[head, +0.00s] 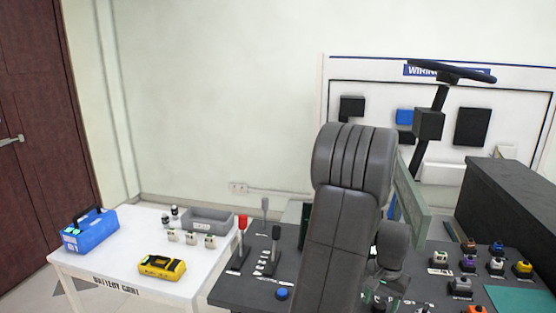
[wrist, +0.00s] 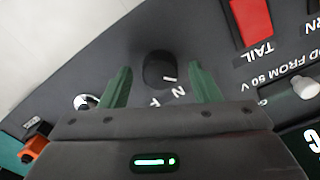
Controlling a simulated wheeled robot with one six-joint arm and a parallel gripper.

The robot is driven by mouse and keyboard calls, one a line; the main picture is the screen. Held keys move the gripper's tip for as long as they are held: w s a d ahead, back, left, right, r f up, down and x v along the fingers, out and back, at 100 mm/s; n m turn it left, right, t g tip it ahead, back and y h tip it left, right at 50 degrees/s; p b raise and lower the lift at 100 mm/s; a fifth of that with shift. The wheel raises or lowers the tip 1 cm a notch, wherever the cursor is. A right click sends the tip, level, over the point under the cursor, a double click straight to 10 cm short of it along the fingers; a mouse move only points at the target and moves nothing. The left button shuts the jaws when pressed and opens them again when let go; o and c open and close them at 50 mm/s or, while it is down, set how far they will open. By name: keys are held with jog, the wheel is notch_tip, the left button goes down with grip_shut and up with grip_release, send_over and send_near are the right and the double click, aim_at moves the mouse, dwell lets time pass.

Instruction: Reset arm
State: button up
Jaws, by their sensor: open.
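My gripper (wrist: 157,72) is open in the wrist view, its two green fingers spread apart. A black round knob (wrist: 157,68) on the dark panel (wrist: 205,50) shows between the fingertips, with white letters beside it. I see no contact between fingers and knob, and cannot tell how far beyond the tips it lies. Nothing is held. In the head view my arm rises in front of the dark bench (head: 240,290) and bends down over it; the gripper is mostly hidden low behind the arm.
In the wrist view a red switch (wrist: 250,20) marked TAIL, a white knob (wrist: 305,88) and a silver part (wrist: 86,102) surround the knob. In the head view a white cart (head: 110,263) holds a blue case (head: 90,234), yellow device (head: 162,267) and grey tray (head: 208,220). Levers (head: 242,242) stand nearby.

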jog(key=shift+m, duration=1.6)
jog(key=shift+a, duration=0.1)
